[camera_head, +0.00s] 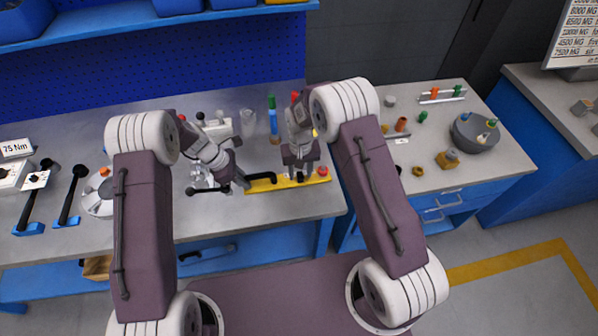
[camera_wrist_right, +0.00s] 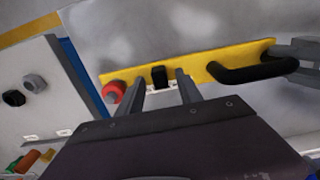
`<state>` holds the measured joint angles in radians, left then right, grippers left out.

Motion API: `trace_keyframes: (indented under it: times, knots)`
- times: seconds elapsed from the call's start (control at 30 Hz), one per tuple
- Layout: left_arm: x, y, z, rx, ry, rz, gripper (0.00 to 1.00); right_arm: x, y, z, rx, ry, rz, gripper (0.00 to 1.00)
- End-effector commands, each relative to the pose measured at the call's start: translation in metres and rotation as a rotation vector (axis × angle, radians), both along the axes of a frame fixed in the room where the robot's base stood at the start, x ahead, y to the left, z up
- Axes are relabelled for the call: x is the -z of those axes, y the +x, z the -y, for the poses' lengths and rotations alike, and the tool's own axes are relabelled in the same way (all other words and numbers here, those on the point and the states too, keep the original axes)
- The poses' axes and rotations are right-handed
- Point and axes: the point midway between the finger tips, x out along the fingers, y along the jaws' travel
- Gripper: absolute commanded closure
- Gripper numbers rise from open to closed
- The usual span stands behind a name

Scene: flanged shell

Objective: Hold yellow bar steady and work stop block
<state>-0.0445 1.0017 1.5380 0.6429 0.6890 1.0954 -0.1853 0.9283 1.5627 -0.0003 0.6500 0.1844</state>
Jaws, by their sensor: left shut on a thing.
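The yellow bar (camera_head: 284,185) lies flat on the grey bench, with a black handle (camera_head: 262,178) on its left part and a red knob (camera_head: 323,171) at its right end. My left gripper (camera_head: 243,183) is shut at the bar's handle end; in the right wrist view, its grey fingers (camera_wrist_right: 298,58) meet that end at the right edge. The small black stop block (camera_wrist_right: 160,76) stands on the bar near the red knob. My right gripper (camera_wrist_right: 162,88) is open, one finger on either side of the block; clear contact is not visible. It points down over the bar in the head view (camera_head: 300,177).
Tools with black handles (camera_head: 72,195) lie on the left of the bench. Bottles (camera_head: 273,118) stand behind the bar. A grey bowl (camera_head: 475,132) and loose fittings (camera_head: 447,159) are on the right bench. Bare bench shows in front of the bar.

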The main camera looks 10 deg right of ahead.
Motion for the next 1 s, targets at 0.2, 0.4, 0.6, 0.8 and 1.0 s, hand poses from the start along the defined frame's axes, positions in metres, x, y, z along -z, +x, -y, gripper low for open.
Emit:
trace_keyframes:
  times: [0.2, 0.4, 0.6, 0.8, 1.0]
  knots:
    - [-0.001, 0.0, 0.0, 0.0, -0.001, 0.0, 1.0, 0.0, 0.0, 0.0, 0.0, 0.0, 0.0, 0.58]
    - [-0.001, 0.0, 0.0, 0.0, -0.002, 0.0, 1.0, -0.023, 0.001, 0.0, 0.0, 0.001, 0.004, 0.58]
    - [-0.001, 0.0, 0.001, 0.0, -0.002, 0.001, 1.0, -0.075, 0.002, 0.0, 0.0, 0.001, 0.006, 0.58]
    - [-0.001, 0.0, 0.001, 0.0, -0.002, 0.001, 1.0, -0.111, 0.001, 0.0, 0.0, 0.001, 0.001, 0.58]
    - [-0.001, 0.0, 0.001, 0.0, -0.002, 0.001, 1.0, -0.12, 0.0, 0.0, 0.0, 0.0, -0.001, 0.58]
